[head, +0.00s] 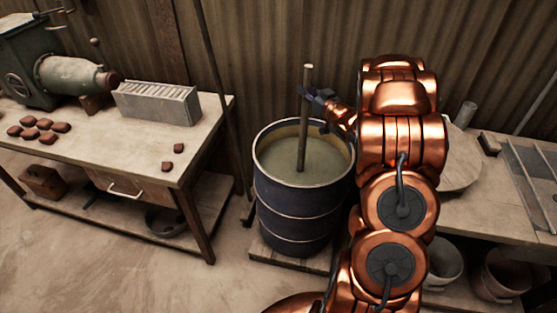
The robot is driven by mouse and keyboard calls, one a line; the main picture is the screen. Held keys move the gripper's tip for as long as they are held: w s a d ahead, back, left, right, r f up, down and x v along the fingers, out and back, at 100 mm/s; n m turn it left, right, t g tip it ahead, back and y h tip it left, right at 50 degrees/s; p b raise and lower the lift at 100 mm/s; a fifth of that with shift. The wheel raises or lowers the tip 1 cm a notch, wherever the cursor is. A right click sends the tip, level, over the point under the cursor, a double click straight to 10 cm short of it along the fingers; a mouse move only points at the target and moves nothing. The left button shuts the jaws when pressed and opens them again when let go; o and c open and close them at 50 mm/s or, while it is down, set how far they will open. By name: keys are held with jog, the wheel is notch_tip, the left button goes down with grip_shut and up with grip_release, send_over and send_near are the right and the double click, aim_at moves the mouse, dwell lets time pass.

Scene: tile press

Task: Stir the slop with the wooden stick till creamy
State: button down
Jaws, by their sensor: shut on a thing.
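A dark drum (300,212) stands on a low wooden pallet on the floor, between two tables. Greyish slop (275,156) fills it to a little below the rim, and its surface looks smooth. The wooden stick (303,135) stands nearly upright in the drum with its lower end in the slop. That lower end is hidden. My gripper (307,97) is shut on the upper part of the stick, above the rim. My copper arm reaches in from the right and covers part of the drum's right side.
The left workbench (90,145) bears a green press (70,75), a grey slotted block (155,103) and several reddish-brown pieces. The right table (480,215) stands close beside my arm, with buckets (500,275) below. A corrugated wall (270,50) is close behind the drum. A thin pole (222,90) leans there.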

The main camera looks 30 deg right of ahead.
jog(key=shift+r+p, duration=4.15)
jog(key=shift+r, duration=3.2)
